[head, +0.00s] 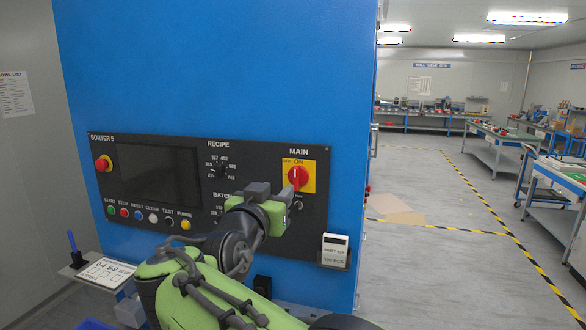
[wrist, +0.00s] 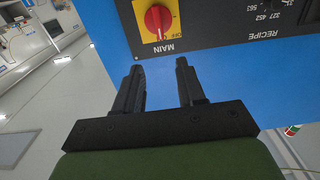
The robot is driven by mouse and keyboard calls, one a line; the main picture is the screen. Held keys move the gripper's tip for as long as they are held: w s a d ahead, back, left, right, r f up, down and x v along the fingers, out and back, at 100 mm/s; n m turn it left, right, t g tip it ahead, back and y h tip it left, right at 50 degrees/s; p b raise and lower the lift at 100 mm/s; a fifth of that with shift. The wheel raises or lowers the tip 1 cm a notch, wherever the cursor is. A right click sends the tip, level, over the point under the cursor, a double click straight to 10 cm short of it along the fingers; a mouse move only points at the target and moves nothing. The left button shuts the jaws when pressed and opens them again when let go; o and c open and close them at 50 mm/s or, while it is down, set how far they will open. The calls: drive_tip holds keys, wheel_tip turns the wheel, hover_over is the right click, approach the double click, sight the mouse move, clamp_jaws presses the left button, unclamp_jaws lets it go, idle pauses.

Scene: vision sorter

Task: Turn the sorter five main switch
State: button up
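The main switch (head: 298,177) is a red rotary knob on a yellow plate marked OFF and ON, at the right of the black SORTER 5 panel (head: 140,220). Its handle looks roughly upright; I cannot tell exactly which mark it points to. My gripper (head: 271,188) is in front of the panel, just left of and slightly below the knob in the head view. In the wrist view the switch (wrist: 158,18) is at the top, beyond the fingertips of my gripper (wrist: 160,68). The two fingers are apart, with nothing between them.
The panel also bears a red emergency button (head: 102,163), a dark screen (head: 158,175), a recipe dial (head: 221,170) and a row of push buttons. A card holder (head: 334,251) sticks out below right. A small shelf with a pen (head: 73,245) stands at left.

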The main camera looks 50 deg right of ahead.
sight(295, 171)
drive_tip(key=p+x, duration=0.3)
drive_tip(key=x, duration=1)
drive_tip(key=shift+w+p, duration=0.1)
drive_tip(key=shift+p, duration=0.2)
drive_tip(key=shift+a, duration=0.15)
clamp_jaws()
